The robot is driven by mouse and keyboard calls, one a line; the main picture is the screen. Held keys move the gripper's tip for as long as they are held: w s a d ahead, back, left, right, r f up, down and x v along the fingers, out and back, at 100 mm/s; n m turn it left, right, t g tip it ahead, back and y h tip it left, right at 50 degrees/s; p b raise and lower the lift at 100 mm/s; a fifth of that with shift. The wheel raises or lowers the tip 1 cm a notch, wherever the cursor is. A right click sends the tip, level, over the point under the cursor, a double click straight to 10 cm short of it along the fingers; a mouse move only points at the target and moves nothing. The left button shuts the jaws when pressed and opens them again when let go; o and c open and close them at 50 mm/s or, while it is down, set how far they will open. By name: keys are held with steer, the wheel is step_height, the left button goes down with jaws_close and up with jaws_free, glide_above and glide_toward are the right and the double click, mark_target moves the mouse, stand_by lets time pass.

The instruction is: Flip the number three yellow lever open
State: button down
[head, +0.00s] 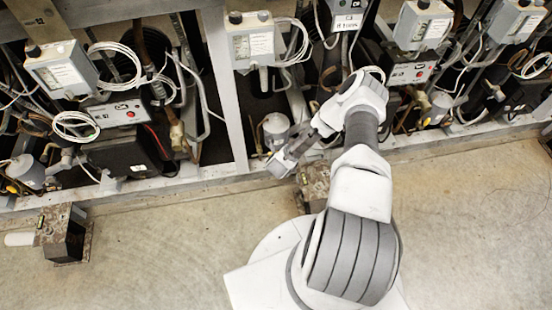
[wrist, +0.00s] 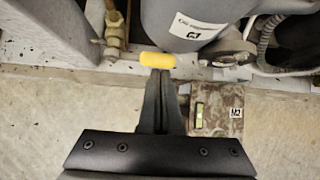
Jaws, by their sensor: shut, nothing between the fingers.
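A short yellow lever (wrist: 157,60) lies across the picture in the wrist view, below a grey cylinder (wrist: 185,15) with a white label whose print is too small to read surely. My gripper (wrist: 160,76) is shut and empty. Its fingertips are right at the near side of the yellow lever; I cannot tell whether they touch it. In the head view my gripper (head: 277,165) reaches in low at the rack's front edge, beside a grey cylinder (head: 275,126). The yellow lever there is hidden behind my gripper and arm.
A brown block (wrist: 222,110) with a label stands on the floor right of my fingers. A brass valve (wrist: 113,30) is at the left. A rack post (head: 222,85) rises left of my gripper. Another dark block (head: 65,235) stands on the otherwise open floor.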

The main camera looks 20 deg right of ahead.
steer(key=shift+r+n+h+p, duration=0.3)
steer(key=shift+h+p, duration=0.1)
steer(key=shift+h, duration=0.4)
